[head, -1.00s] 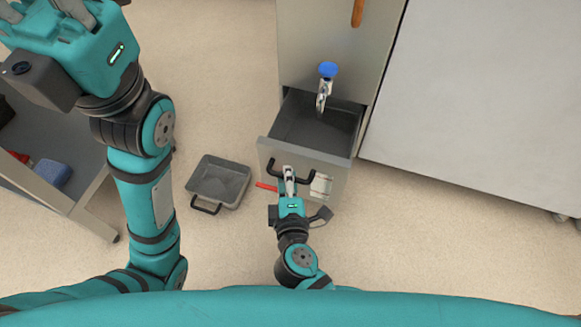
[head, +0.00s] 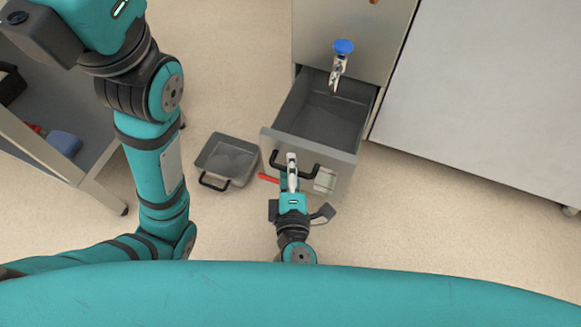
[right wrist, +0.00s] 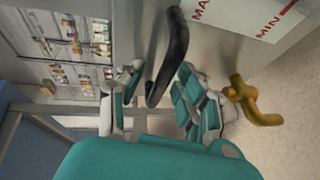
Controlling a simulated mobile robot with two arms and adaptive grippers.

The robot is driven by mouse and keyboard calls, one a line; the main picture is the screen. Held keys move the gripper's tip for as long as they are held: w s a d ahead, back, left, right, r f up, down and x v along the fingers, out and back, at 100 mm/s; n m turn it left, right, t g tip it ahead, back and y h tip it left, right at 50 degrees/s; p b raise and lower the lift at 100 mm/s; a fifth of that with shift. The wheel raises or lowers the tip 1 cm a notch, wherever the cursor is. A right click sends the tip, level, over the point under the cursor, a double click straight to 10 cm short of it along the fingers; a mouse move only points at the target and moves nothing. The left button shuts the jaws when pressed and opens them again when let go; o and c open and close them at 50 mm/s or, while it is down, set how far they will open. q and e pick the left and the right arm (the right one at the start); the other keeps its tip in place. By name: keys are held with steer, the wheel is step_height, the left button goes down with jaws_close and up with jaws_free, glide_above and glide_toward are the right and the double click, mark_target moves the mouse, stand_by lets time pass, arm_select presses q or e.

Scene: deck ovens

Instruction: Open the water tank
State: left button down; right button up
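The water tank (head: 290,146) is a grey metal drawer, pulled well out of the metal cabinet and empty inside as far as I see. Its black bar handle (head: 312,169) is on the front panel. My right gripper (head: 291,166) is at the left part of this handle. The white label with MAX and MIN marks (right wrist: 245,14) shows on the front. My left arm is at the left; its fingers are outside the picture.
A blue-knobbed tap (head: 343,47) hangs over the tank's back. A grey pan (head: 228,160) with a black handle lies on the floor left of the tank. A grey cart (head: 75,135) stands at the left. A large pale unit (head: 480,100) stands at the right. Floor is clear at the lower right.

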steer(key=shift+s, duration=0.1)
steer(key=v, duration=1.2)
steer(key=shift+r, duration=0.1)
